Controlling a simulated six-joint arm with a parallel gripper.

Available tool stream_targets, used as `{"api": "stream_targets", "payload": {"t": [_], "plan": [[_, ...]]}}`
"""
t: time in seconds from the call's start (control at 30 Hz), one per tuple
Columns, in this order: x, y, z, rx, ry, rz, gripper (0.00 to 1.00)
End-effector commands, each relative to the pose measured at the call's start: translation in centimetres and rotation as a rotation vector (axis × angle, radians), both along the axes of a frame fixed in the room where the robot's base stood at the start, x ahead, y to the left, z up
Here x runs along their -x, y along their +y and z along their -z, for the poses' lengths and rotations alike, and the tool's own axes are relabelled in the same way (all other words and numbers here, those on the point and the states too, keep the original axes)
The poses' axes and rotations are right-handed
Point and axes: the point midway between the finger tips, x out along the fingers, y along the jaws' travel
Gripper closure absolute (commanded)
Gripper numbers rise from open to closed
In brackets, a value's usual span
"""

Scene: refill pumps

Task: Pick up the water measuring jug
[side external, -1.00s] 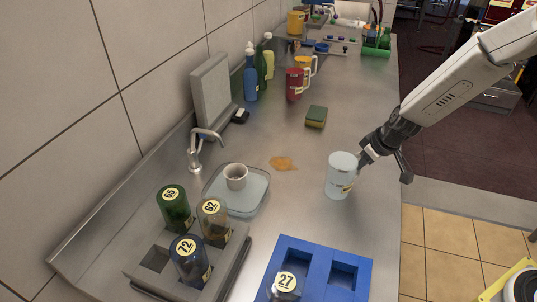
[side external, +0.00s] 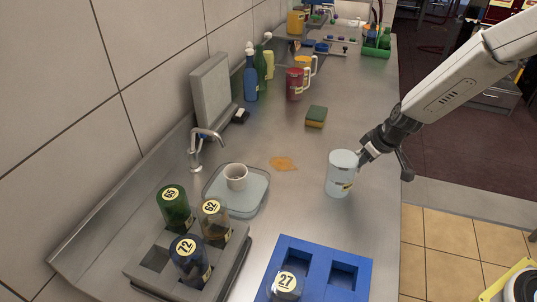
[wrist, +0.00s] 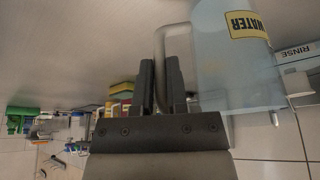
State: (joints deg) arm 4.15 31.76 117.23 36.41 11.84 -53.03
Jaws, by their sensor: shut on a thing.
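The water measuring jug (side external: 341,174) is a pale, bluish translucent cup with a yellow label near its base, upright at the right of the counter. In the wrist view the jug (wrist: 232,70) fills the upper right, its yellow label reading WATER. My gripper (side external: 364,156) reaches it from the right. In the wrist view my gripper (wrist: 160,62) has its two fingers shut around the jug's clear handle (wrist: 176,38). I cannot tell whether the jug's base is clear of the counter.
A blue holder (side external: 310,262) with a bottle marked 27 stands in front. A grey rack (side external: 160,275) with numbered bottles is front left. A small cup (side external: 236,177) stands on a tray by the tap. A sponge (side external: 316,117) and orange spill (side external: 284,164) lie behind. The counter around the jug is clear.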

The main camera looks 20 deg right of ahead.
Motion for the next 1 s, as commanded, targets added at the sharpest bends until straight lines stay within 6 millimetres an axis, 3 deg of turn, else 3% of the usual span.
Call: {"api": "stream_targets", "payload": {"t": [0.27,0.8,1.0], "plan": [[-0.1,0.0,-2.7,0.001,-0.006,-0.001,1.00],[5.0,0.1,-8.5,0.001,-0.006,0.000,1.00],[7.8,0.1,-9.7,0.000,-0.005,0.002,1.00]]}}
